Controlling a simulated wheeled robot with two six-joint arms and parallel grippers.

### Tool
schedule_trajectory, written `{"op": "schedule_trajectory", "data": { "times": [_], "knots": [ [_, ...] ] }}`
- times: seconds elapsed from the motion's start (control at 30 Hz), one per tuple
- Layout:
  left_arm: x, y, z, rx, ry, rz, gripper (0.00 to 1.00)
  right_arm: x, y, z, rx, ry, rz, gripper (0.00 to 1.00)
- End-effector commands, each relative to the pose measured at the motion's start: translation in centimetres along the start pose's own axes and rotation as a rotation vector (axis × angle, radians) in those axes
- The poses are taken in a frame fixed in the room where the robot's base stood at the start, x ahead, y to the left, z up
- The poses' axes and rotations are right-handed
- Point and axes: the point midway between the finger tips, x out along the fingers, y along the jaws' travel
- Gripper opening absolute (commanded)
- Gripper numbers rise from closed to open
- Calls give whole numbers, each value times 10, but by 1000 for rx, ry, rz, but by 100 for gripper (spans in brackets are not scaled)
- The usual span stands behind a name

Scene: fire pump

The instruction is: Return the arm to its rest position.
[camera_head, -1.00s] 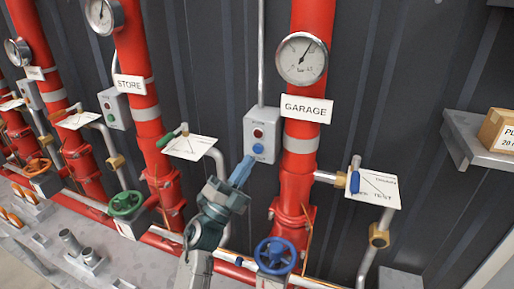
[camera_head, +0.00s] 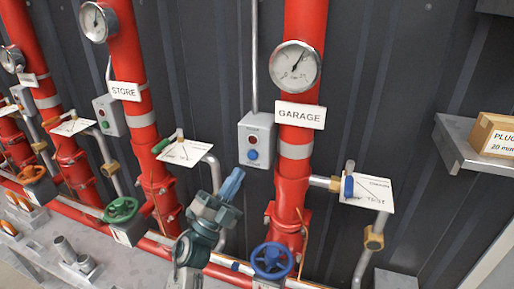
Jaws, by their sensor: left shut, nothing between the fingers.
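My left gripper (camera_head: 232,184) is shut and empty, with blue fingers pointing up and to the right. It stands below the grey button box (camera_head: 256,139) and is apart from it in the picture. The box has a dark red button above a blue button and is beside the red GARAGE pipe (camera_head: 290,188). My left arm comes up from the bottom edge, in front of the pipework. My right gripper is not in view.
A blue handwheel (camera_head: 271,261) is at the GARAGE pipe's foot, close to my arm's right. A green handwheel (camera_head: 120,210) is to the left. A test valve with a card (camera_head: 366,192) juts out at right.

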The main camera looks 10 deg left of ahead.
Motion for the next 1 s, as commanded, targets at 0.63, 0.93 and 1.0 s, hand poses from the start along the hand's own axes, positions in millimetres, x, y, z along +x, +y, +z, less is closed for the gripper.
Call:
{"op": "schedule_trajectory", "data": {
  "times": [0.63, 0.93, 1.0],
  "knots": [
    [-224, 6, 95, -505, -1137, 126, 0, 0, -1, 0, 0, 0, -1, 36],
    [-356, 28, 39, -742, -1650, 415, 0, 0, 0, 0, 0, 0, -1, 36],
    [-376, 29, 24, -773, -1726, 476, 0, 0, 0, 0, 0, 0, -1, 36]
  ]
}}
